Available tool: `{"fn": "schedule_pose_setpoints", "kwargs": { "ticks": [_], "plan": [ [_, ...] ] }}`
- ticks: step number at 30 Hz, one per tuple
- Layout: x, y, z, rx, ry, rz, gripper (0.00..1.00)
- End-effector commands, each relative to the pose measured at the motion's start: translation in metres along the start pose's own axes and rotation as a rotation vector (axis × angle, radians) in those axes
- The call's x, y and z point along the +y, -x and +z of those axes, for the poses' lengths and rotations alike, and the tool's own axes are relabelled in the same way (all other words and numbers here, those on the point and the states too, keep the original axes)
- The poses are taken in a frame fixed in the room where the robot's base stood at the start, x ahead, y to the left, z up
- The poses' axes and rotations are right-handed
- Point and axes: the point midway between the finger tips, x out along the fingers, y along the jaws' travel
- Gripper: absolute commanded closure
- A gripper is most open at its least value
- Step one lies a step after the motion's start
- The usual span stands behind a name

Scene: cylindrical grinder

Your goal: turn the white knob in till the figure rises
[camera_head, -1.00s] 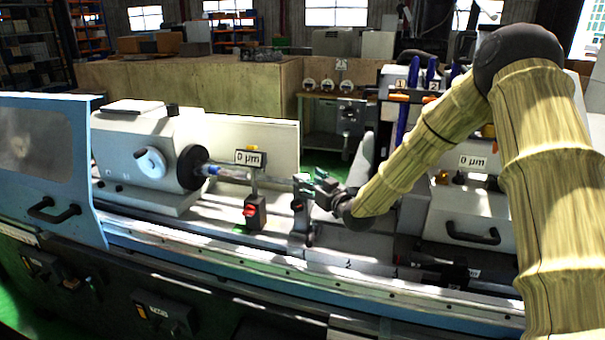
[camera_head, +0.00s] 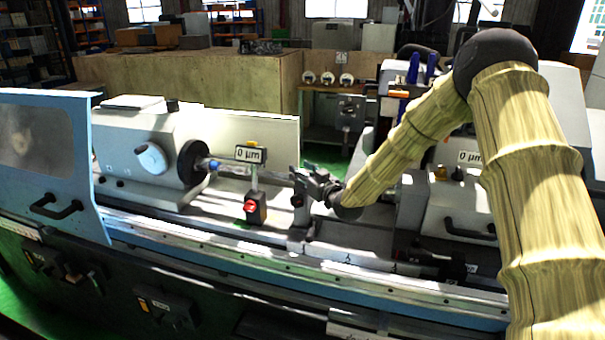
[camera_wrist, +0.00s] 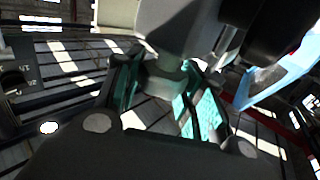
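My gripper (camera_head: 312,184) is at the upright rest in the middle of the machine bed. In the wrist view my gripper (camera_wrist: 165,95) has its teal-padded fingers spread apart. A pale round piece (camera_wrist: 165,82), perhaps the white knob, lies between or just beyond them, under a large grey body. I cannot tell whether a finger touches it. A white round knob (camera_head: 151,157) also shows on the front of the grey headstock at the left. A readout (camera_head: 249,155) above the small black stand reads 0 µm. A second readout (camera_head: 469,157) at the right also reads 0 µm.
A small black stand (camera_head: 255,207) with a red button is left of my gripper. The blue door (camera_head: 40,165) stands at the far left. The grey housing with a black handle (camera_head: 468,231) is at the right. The bed rail (camera_head: 270,252) runs along the front.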

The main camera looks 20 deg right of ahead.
Motion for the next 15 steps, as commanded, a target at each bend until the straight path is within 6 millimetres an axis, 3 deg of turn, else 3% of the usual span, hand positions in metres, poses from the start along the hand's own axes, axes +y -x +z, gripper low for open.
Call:
{"fn": "schedule_pose_setpoints", "kwargs": {
  "ticks": [15],
  "plan": [
    [-0.0005,-0.0001,0.0030,0.002,0.001,0.094,0.85]
  ]
}}
